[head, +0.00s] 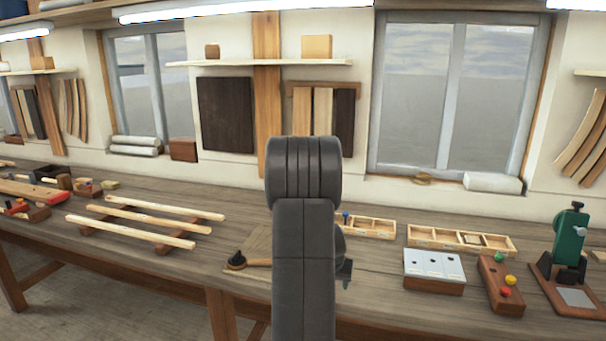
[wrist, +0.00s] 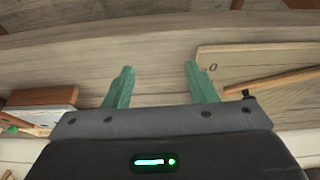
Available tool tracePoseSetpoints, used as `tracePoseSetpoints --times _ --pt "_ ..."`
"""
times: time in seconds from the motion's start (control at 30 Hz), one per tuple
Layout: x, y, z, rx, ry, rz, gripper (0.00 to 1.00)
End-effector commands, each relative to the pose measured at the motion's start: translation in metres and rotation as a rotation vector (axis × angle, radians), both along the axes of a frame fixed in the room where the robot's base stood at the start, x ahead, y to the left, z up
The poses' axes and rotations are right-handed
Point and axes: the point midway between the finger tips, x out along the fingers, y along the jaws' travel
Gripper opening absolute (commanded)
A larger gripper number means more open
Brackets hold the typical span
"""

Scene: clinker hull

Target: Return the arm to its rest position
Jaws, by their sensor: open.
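My arm stands upright in the middle of the head view and hides part of the workbench (head: 400,268). Only a small dark part of its end shows at the arm's right side there. In the wrist view, my gripper (wrist: 159,70) has its two green fingers wide apart. Nothing is between them. Bare wooden bench planks lie beyond the fingertips, and the gap down to them cannot be judged.
A pale wooden board (wrist: 240,68) with a stick lies right of the fingers in the wrist view. In the head view, a compartment tray (head: 461,240), a white-topped block (head: 433,270), a button box (head: 501,284) and a green press (head: 570,240) stand at right. Wooden strips (head: 140,224) lie left.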

Motion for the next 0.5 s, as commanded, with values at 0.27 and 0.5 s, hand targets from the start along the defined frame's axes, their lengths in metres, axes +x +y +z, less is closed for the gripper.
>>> tracePoseSetpoints --times 0.27,0.5 --pt "-0.015 0.022 -0.022 0.001 0.001 0.064 0.52" --pt "-0.018 0.026 -0.025 0.001 0.000 0.077 0.52"
